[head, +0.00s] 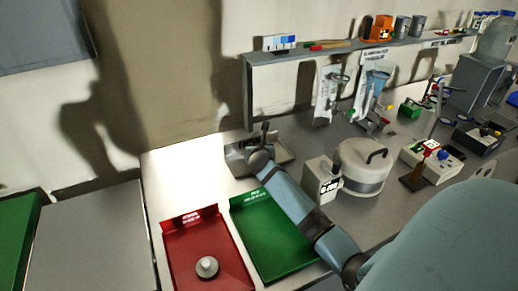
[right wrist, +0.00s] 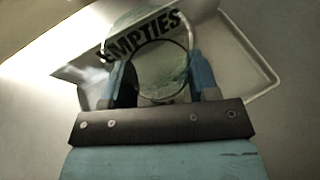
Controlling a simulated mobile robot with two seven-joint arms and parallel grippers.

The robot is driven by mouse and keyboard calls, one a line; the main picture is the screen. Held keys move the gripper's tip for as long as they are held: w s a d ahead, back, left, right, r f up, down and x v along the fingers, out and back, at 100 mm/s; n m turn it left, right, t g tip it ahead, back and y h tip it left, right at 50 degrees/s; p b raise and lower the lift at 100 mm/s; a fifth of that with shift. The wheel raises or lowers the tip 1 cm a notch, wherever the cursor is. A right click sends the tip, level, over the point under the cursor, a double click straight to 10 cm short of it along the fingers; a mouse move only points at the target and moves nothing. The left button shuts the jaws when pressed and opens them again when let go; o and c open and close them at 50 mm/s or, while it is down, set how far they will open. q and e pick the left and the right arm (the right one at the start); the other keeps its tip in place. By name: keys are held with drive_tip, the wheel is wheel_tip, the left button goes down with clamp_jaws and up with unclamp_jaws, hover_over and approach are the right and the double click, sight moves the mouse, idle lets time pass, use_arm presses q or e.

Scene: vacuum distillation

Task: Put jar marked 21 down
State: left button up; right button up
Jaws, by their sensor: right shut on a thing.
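My right gripper (head: 264,134) is over the grey tray (head: 282,151) at the back left of the bench. In the right wrist view, its two fingers (right wrist: 162,82) are shut on a round clear glass jar (right wrist: 160,62). The jar stands out against the tray, which carries the word EMPTIES (right wrist: 130,42) and has a pale raised rim. No number 21 is readable on the jar. I cannot tell whether the jar's base touches the tray floor. In the head view the jar is too small and hidden to make out. My left gripper is out of view.
A red tray (head: 183,240) with a round grey-white piece (head: 207,267) and an empty green tray (head: 270,232) lie in front. A white round lidded device (head: 362,166) stands to the right. A shelf (head: 345,54) runs behind, with hanging glassware below it.

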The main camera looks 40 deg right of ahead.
drive_tip(key=o, duration=1)
drive_tip(key=shift+f, duration=0.15)
drive_tip(key=v, duration=1.2)
drive_tip(key=shift+r+p, duration=0.25)
drive_tip(key=shift+p, duration=0.15)
